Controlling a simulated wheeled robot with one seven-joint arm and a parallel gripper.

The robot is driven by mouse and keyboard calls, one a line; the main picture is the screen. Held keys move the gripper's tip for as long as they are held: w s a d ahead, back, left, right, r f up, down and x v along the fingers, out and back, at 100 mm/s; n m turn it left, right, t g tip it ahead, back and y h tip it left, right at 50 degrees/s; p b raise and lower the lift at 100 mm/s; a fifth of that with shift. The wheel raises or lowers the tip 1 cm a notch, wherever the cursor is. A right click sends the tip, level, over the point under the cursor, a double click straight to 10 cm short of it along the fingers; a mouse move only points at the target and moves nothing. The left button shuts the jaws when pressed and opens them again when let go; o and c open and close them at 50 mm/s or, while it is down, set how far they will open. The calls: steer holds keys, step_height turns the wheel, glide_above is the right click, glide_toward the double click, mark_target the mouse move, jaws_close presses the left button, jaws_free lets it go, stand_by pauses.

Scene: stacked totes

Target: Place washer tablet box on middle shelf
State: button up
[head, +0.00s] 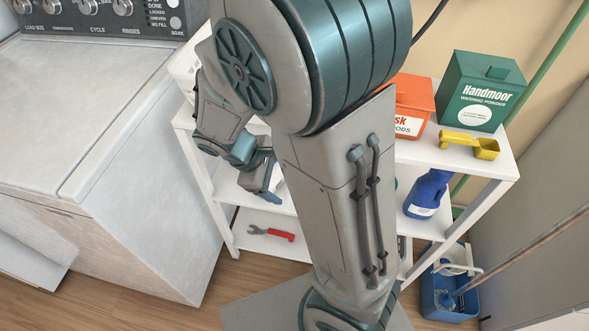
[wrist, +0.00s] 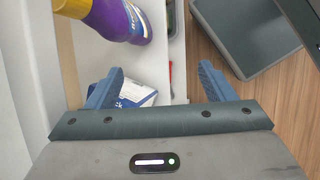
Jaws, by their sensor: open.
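A blue-and-white box (wrist: 138,93), which may be the washer tablet box, shows in the wrist view between my fingers, nearer the left one. The left finger and the gripper body hide part of it, and its label is not readable. My gripper (wrist: 161,69) is open, with clear space between the right finger and the box. In the head view my gripper (head: 262,178) is beside the left part of the white shelf unit, around the height of the middle shelf (head: 285,203). My arm hides much of that shelf, and I cannot make out the box there.
An orange box (head: 414,98), a green washing powder box (head: 482,91) and a yellow scoop (head: 470,145) stand on the top shelf. A blue bottle (head: 427,195) is lower right. A purple bottle (wrist: 122,18) is ahead of my gripper. A washing machine (head: 90,110) stands left.

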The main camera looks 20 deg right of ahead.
steer(key=s+d+r+m+t+y, duration=0.1)
steer(key=s+r+m+t+y, duration=0.1)
steer(key=s+r+m+y, duration=0.4)
steer(key=shift+s+d+r+m, duration=0.25)
steer(key=shift+s+r+m, duration=0.35)
steer(key=shift+r+m, duration=1.7)
steer(key=shift+f, duration=0.15)
